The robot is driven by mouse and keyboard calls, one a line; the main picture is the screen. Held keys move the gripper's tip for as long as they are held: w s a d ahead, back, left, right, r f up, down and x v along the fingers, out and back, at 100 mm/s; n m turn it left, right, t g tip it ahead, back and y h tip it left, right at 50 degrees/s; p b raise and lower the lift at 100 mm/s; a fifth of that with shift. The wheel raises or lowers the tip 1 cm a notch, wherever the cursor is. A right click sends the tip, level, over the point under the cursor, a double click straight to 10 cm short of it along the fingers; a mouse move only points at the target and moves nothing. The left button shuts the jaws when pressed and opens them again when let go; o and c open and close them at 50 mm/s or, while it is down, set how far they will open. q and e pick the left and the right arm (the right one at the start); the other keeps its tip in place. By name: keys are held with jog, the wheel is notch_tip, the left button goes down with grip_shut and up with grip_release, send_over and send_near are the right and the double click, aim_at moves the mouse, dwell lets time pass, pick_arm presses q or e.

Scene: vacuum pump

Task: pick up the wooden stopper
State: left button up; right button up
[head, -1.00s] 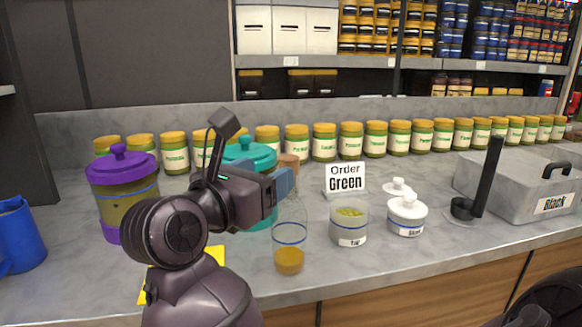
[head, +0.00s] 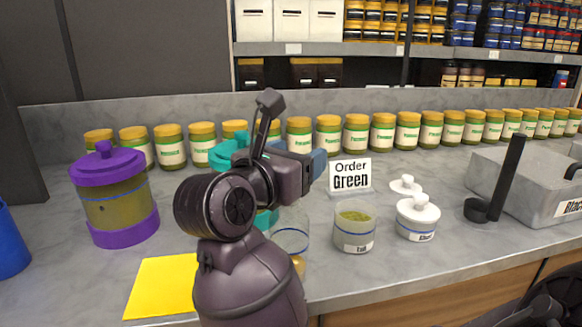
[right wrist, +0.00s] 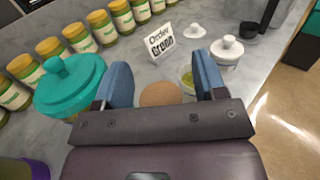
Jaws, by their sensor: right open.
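The wooden stopper (right wrist: 160,93) is a round brown disc in the right wrist view, seen between the two blue fingers. My right gripper (right wrist: 163,82) is open, with one finger to each side of the stopper in the picture. I cannot tell whether the fingers are level with it. In the head view the right gripper (head: 315,166) points toward the back right, just left of the Order Green sign. My left gripper is not in view.
A teal lidded jar (right wrist: 68,88) stands close left of the gripper. The Order Green sign (head: 350,176), a green-filled cup (head: 354,228) and a white lidded pot (head: 417,217) stand to the right. A glass (head: 291,240) is partly behind my arm. Several jars line the back.

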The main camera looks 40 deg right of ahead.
jog(key=shift+s+a, duration=0.1)
jog(key=shift+a, duration=0.05)
jog(key=shift+c, duration=0.5)
jog(key=c, duration=0.7)
jog(key=shift+c, duration=1)
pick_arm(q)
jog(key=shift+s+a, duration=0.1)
pick_arm(e)
jog(key=shift+r, duration=0.15)
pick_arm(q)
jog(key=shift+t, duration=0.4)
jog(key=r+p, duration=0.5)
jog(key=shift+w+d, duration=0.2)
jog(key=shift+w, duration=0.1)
pick_arm(e)
notch_tip(320, 180, up, 20)
